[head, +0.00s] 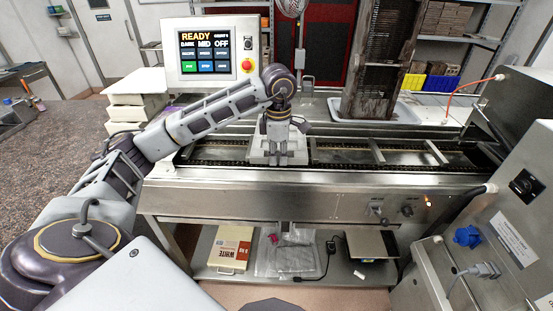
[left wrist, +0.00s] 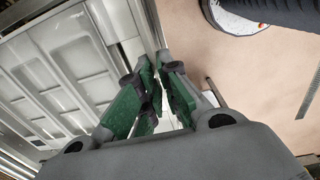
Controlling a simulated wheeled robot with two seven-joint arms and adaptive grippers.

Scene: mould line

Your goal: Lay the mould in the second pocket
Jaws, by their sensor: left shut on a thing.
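The mould (head: 258,146) is a pale grey tray; in the left wrist view the mould (left wrist: 62,72) shows several shallow rectangular cavities. My left gripper (head: 285,160) is over the near side of the conveyor, its fingers shut at the mould's near edge. In the left wrist view the green-padded fingers (left wrist: 155,92) are close together beside the mould; the exact grip is partly hidden. The mould appears low over or in a left-hand pocket of the conveyor (head: 345,179); I cannot tell whether it rests flat. Cross bars divide the pockets, and an empty pocket (head: 345,152) lies to the right. My right gripper is out of view.
A control panel (head: 212,50) reading READY stands behind on the left. A dark rack (head: 375,60) stands in a white tray (head: 405,112) behind the conveyor. A grey machine cabinet (head: 510,210) closes off the right. A lower shelf holds a WHITE box (head: 232,247).

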